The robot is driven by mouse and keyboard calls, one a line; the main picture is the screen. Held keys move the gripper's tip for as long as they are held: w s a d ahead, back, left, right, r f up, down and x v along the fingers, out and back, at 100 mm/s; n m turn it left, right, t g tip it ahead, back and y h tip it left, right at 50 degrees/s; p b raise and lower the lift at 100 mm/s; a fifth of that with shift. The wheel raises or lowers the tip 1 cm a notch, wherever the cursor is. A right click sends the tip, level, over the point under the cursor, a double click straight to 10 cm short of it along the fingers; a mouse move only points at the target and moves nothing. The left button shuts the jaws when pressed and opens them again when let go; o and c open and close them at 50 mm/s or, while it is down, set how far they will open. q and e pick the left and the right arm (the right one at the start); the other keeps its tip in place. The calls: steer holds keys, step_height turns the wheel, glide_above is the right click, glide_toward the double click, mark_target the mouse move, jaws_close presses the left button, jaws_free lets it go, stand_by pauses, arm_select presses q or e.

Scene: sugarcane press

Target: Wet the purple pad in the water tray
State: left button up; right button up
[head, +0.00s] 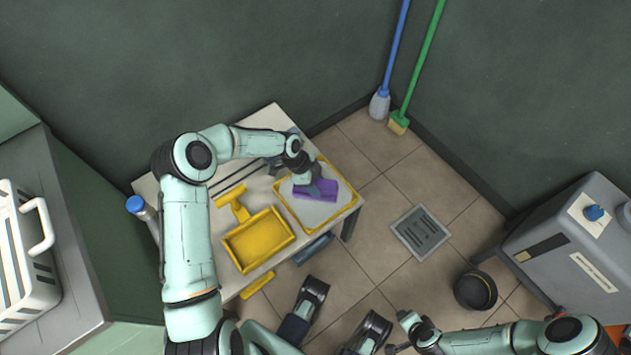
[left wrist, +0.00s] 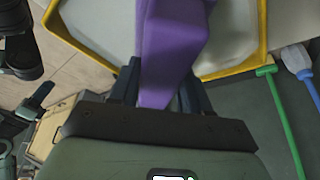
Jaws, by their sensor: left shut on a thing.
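The purple pad (head: 328,194) is held in my left gripper (head: 309,187), over the pale tray with a yellow rim (head: 311,213) at the right end of the table. In the left wrist view the pad (left wrist: 173,40) stands between the dark fingers of the left gripper (left wrist: 157,92), which are shut on it. The tray (left wrist: 236,38) lies behind it. I cannot tell whether the pad touches the tray's surface, or clearly see water in it. My right gripper (head: 398,342) is low in the head view, away from the table; its fingers are unclear.
A blue-capped bottle (head: 136,205) stands at the table's left edge. A black bucket (head: 475,291) and a grey machine (head: 575,245) stand at right. Floor around the drain (head: 420,234) is clear.

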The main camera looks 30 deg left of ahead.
arm_select(q)
steer(key=shift+f+b, duration=0.3)
steer(key=shift+f, duration=0.3)
arm_select(e)
steer(key=shift+f, duration=0.4)
stand_by(1.2)
arm_select(q)
steer(key=shift+r, duration=0.1)
arm_select(e)
steer(key=shift+r, duration=0.1)
arm_select(q)
steer(key=shift+r+p, duration=2.1)
steer(key=shift+r, duration=1.4)
arm_select(e)
step_height(320, 180, up, 5)
steer(key=shift+f, duration=0.1)
